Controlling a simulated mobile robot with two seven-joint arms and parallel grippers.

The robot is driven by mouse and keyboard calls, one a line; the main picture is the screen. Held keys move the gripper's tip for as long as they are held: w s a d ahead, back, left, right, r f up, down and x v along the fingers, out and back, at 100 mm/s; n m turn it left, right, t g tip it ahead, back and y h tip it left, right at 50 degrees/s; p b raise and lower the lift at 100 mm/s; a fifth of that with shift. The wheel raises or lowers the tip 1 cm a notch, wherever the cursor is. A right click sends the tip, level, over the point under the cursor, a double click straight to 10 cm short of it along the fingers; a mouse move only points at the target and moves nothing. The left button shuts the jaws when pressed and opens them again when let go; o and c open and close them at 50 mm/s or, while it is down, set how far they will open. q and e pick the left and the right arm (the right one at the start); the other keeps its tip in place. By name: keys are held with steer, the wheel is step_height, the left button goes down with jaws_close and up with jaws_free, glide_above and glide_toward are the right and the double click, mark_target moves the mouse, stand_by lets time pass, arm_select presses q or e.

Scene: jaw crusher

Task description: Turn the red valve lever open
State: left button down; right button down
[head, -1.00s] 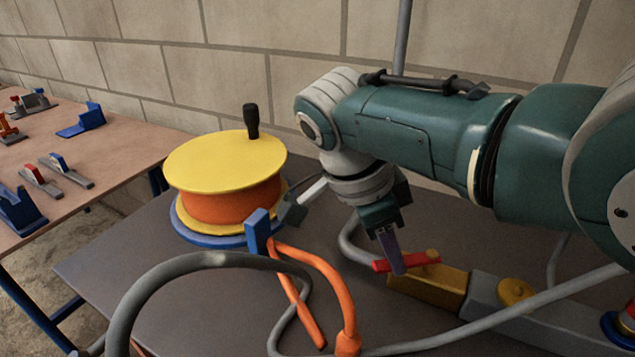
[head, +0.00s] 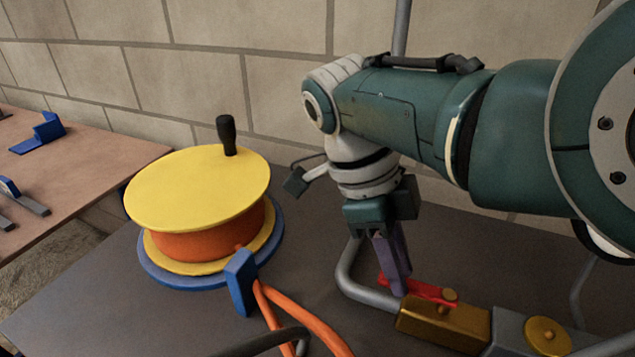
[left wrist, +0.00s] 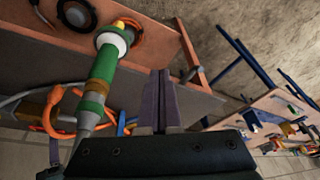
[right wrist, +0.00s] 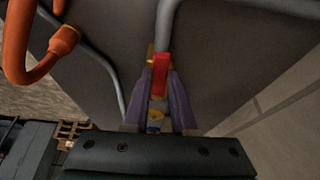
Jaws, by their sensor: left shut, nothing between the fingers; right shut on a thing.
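The red valve lever (head: 432,293) sits on top of a brass valve body (head: 442,322) in a grey pipe line, at the lower right of the head view. The lever lies roughly along the body, its free end to the left. My right gripper (head: 400,287) points down and is shut on that free end. In the right wrist view the red lever (right wrist: 161,75) shows between the purple fingers (right wrist: 160,90). My left gripper (left wrist: 161,128) is shut and empty in the left wrist view; it is outside the head view.
A yellow and orange reel (head: 200,192) with a black knob stands left of my right arm. A blue block (head: 241,281) and orange hose (head: 310,323) are in front of it. A grey pipe (head: 357,288) bends up beside the valve. A green and white cylinder (left wrist: 103,68) shows in the left wrist view.

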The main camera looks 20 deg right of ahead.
steer(key=shift+r, duration=0.1)
steer(key=shift+d, duration=0.1)
stand_by(0.3)
steer(key=c, duration=0.9)
jaws_free()
steer(key=shift+o, duration=0.9)
steer(key=v, duration=1)
steer(key=shift+p, duration=0.35)
